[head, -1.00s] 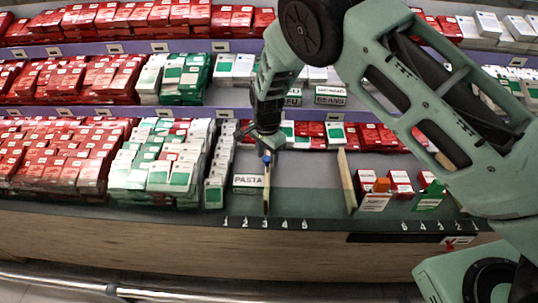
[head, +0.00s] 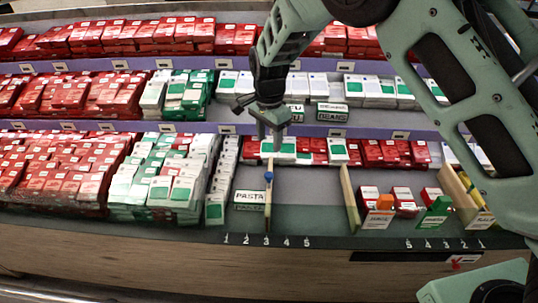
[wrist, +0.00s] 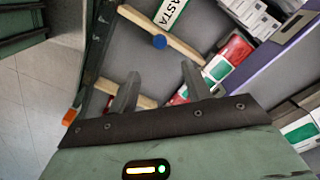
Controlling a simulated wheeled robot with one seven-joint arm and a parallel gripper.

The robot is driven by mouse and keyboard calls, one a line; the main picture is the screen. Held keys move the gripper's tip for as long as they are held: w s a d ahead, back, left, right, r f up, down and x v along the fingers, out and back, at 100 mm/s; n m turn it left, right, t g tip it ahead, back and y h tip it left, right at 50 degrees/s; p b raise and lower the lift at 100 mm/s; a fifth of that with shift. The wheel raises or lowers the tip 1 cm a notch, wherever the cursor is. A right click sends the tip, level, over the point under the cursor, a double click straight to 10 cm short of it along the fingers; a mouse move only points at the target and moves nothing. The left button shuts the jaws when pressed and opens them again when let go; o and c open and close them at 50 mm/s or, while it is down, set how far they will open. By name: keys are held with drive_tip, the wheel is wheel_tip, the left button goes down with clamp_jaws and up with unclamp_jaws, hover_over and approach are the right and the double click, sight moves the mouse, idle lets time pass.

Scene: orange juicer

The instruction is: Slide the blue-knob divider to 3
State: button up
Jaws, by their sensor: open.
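The blue-knob divider (head: 268,208) is a thin wooden board on the lowest shelf, its front end lined up with the printed 3 (head: 267,241). Its blue knob (head: 269,177) sits on the top edge. The knob also shows in the wrist view (wrist: 159,41), ahead of the fingertips. My gripper (head: 273,143) is open and empty, above and apart from the knob. Both fingers show spread in the wrist view (wrist: 158,78), with nothing between them.
A PASTA sign (head: 250,197) stands just left of the divider. Another wooden divider (head: 350,198) stands to the right, with bare shelf between. Small boxes (head: 376,201) stand beyond it. Red and white boxes line the back.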

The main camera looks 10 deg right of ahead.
drive_tip(key=shift+r, duration=2.15)
drive_tip(key=s+r+n+y+p, duration=0.1)
drive_tip(key=s+r+n, duration=0.35)
drive_tip(key=s, duration=0.45)
drive_tip(key=s+r+n+y+p, duration=0.1)
drive_tip(key=s+r+n, duration=0.35)
drive_tip(key=s, duration=0.45)
drive_tip(key=s+d+n, duration=0.2)
drive_tip(key=s+n, duration=0.3)
drive_tip(key=s, duration=0.3)
drive_tip(key=s+d+r+n+h, duration=0.1)
drive_tip(key=s+d+n, duration=0.2)
drive_tip(key=s, duration=0.6)
drive_tip(key=shift+s+d+n+p, duration=0.25)
drive_tip(key=shift+n+p, duration=0.1)
drive_tip(key=shift+n, duration=0.55)
